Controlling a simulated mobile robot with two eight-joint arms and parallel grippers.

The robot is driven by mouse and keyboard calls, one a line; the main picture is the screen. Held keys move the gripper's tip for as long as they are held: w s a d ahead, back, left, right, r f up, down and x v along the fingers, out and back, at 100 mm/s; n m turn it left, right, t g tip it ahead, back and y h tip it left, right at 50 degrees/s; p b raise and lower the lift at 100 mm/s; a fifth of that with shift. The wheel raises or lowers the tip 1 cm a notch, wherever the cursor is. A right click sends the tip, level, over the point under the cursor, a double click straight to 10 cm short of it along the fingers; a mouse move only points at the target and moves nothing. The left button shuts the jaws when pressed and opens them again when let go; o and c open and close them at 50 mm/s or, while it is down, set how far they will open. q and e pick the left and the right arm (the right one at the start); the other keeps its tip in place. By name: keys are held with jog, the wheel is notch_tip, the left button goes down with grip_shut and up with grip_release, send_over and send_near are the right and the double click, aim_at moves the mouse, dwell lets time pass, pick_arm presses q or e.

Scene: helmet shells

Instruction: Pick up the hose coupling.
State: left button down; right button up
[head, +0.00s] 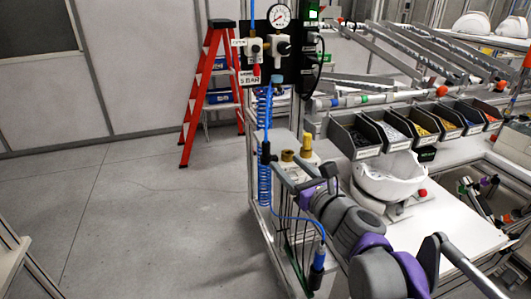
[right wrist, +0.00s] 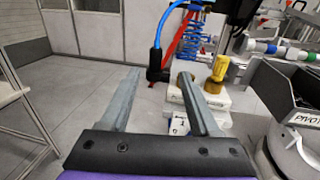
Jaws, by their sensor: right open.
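The hose coupling (head: 265,152) is a black fitting at the lower end of a blue hose, hanging upright near the coiled blue hose. My right gripper (head: 290,168) is open. In the right wrist view its fingertips (right wrist: 159,75) lie on either side of the coupling in the picture, with a gap to each. I cannot tell whether the coupling is between the tips or just beyond them. My left gripper is not in view.
Two brass-coloured knobs (head: 306,143) on pale boxes stand close to the right finger. A panel with a gauge (head: 280,15) is above. A white helmet shell (head: 390,176) and parts bins (head: 355,137) are on the right. A red stepladder (head: 208,90) stands behind. The floor at left is clear.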

aim_at(268, 148)
jog(key=x, duration=0.7)
jog(key=p+x, duration=0.1)
jog(key=x, duration=0.2)
jog(key=shift+w+a+r, duration=0.1)
jog(key=shift+w+a, duration=0.1)
jog(key=shift+a, duration=0.25)
jog(key=shift+s, duration=0.15)
jog(key=shift+c, duration=0.7)
grip_shut()
